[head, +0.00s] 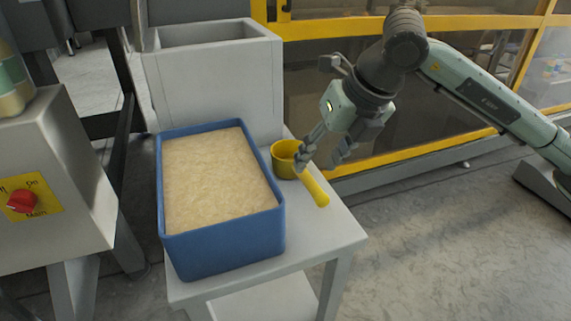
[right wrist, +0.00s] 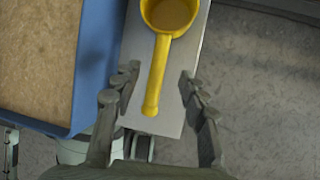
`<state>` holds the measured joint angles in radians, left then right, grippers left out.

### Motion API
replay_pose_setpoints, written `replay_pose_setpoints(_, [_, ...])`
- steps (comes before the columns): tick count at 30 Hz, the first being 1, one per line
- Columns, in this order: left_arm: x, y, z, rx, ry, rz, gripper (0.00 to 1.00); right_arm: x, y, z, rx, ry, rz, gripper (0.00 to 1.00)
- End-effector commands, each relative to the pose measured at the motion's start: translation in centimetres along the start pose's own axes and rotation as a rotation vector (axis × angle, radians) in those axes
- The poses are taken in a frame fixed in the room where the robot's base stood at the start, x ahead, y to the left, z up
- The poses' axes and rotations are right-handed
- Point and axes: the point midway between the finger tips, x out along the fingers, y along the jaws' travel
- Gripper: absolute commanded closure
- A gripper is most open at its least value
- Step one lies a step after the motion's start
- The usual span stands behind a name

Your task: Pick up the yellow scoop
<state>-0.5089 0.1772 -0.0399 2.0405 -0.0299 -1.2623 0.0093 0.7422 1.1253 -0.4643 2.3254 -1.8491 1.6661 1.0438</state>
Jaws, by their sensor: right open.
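The yellow scoop (head: 315,188) lies on the grey table, just right of the blue tub. Its cup is toward the back and its handle points to the front right. In the right wrist view the scoop's handle (right wrist: 157,80) points down between the fingers, with the cup at the top. My right gripper (head: 318,160) is open above the scoop, its fingers apart on either side of the handle's line. It also shows in the right wrist view (right wrist: 160,85), with nothing between its fingertips held. One finger partly hides the scoop's cup in the head view. My left gripper is out of view.
The blue tub (head: 225,247), full of pale grains, fills most of the table (head: 341,238). A grey box (head: 222,85) stands behind it. A yellow-framed guard (head: 400,155) runs behind the table. A machine with a red switch (head: 21,201) is at left.

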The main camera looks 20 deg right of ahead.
Motion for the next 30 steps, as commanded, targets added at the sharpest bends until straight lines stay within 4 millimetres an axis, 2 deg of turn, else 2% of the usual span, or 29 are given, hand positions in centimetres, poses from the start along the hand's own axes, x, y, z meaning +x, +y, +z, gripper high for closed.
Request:
replay_pose_setpoints(12, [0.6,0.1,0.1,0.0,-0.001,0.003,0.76,5.4,0.3,-1.1,0.0,0.001,0.002,0.57])
replay_pose_setpoints(21, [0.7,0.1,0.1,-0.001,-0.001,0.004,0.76,6.0,0.2,-1.0,-0.001,-0.001,0.001,0.57])
replay_pose_setpoints(30, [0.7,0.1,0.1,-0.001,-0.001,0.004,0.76,5.9,0.2,-1.0,-0.001,-0.001,0.001,0.94])
